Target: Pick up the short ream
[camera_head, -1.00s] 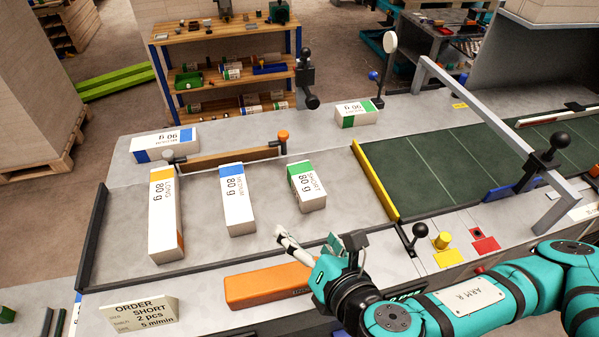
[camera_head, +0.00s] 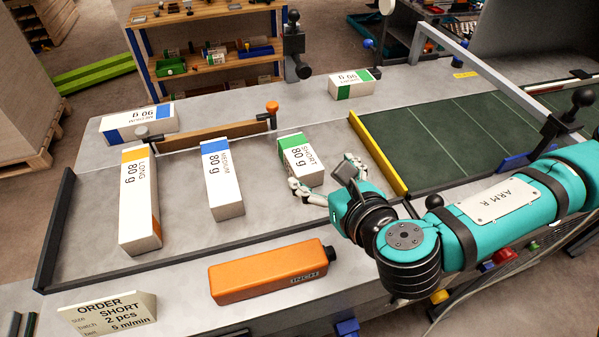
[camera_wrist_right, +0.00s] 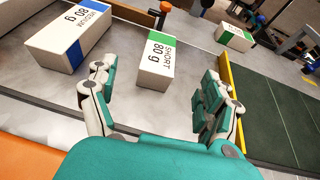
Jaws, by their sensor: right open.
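The short ream (camera_head: 302,162) is a white block with a green band, marked SHORT 80 g. It lies on the grey table to the right of the medium ream (camera_head: 222,180), which has a blue band. My right gripper (camera_head: 326,178) is open and empty, close to the near end of the short ream. In the right wrist view the short ream (camera_wrist_right: 157,62) lies ahead, between the lines of the two spread fingers (camera_wrist_right: 158,105) and beyond their tips. My left gripper is not in view.
The long ream (camera_head: 140,200) lies at the left. An orange case (camera_head: 265,272) and the order sign (camera_head: 110,312) stand at the front. A yellow bar (camera_head: 378,155) borders the green belt (camera_head: 440,140). A wooden bar (camera_head: 210,137) lies behind the reams.

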